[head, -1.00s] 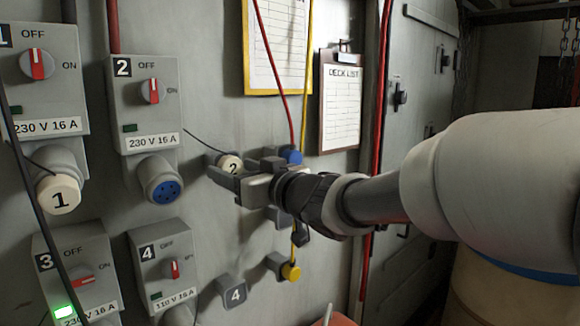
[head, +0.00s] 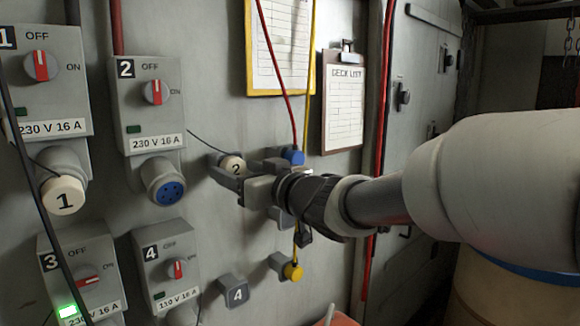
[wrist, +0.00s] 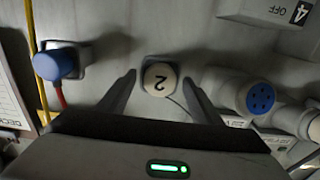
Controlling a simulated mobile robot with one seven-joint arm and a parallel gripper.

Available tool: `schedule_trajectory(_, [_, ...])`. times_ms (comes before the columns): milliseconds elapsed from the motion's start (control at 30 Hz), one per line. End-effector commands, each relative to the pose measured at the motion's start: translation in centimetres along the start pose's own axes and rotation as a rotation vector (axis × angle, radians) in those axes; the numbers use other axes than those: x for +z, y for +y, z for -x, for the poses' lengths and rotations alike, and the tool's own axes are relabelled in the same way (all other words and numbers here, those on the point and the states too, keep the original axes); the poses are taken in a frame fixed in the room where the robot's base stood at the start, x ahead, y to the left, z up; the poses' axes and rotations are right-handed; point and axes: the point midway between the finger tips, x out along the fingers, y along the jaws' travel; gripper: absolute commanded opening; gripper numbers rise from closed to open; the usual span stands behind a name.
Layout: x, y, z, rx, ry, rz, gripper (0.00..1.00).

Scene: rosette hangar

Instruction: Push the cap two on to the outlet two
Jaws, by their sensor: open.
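Cap two (head: 232,165) is a cream round cap marked 2, seated on a grey holder on the wall; a thin dark cord runs from it up and left. In the wrist view cap two (wrist: 160,78) sits between the spread fingers, slightly beyond their tips, with gaps on both sides. My gripper (head: 226,172) is open and empty at the cap. Outlet two (head: 166,184), a grey socket with a blue holed face, is uncovered under box 2, left of my gripper. It also shows in the wrist view (wrist: 260,98).
Outlet one carries cap one (head: 63,195) at left. Boxes 3 (head: 75,270) and 4 (head: 165,262) sit below. A blue plug (head: 293,157) with a red cable is just right of my gripper; a yellow plug (head: 292,271) and holder 4 (head: 236,291) are below.

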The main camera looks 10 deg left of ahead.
Motion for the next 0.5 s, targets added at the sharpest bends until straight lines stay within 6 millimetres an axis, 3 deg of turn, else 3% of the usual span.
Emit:
schedule_trajectory(267, [0.01, -0.01, 0.00, 0.000, 0.000, 0.000, 0.59])
schedule_trajectory(500, [0.00, 0.00, 0.00, 0.000, 0.000, 0.000, 0.21])
